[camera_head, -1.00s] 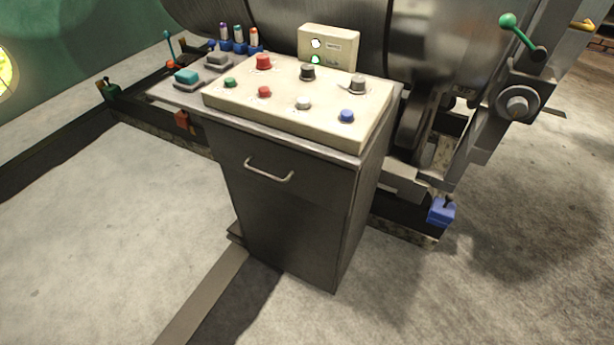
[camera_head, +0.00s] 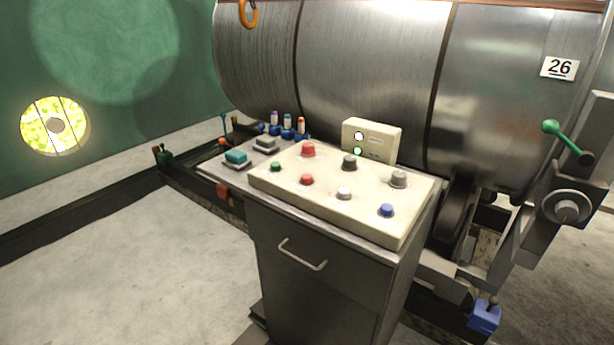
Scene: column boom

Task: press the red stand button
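A cream control panel (camera_head: 370,215) lies on top of a dark cabinet with a drawer handle. It carries two red controls. A larger red knob-like button (camera_head: 308,149) stands at the back left edge. A smaller, flatter red button (camera_head: 306,180) sits in the front row, between a green button (camera_head: 275,167) and a white button (camera_head: 344,194). I cannot tell from labels which one is the stand button. My gripper is not in view, and nothing touches the panel.
A blue button (camera_head: 386,210) and two grey knobs (camera_head: 350,162) (camera_head: 398,178) share the panel. An indicator box (camera_head: 371,141) with a green light stands behind it. A large metal drum (camera_head: 370,70) fills the back. A green-knobbed lever (camera_head: 567,140) is at right. Floor at left is clear.

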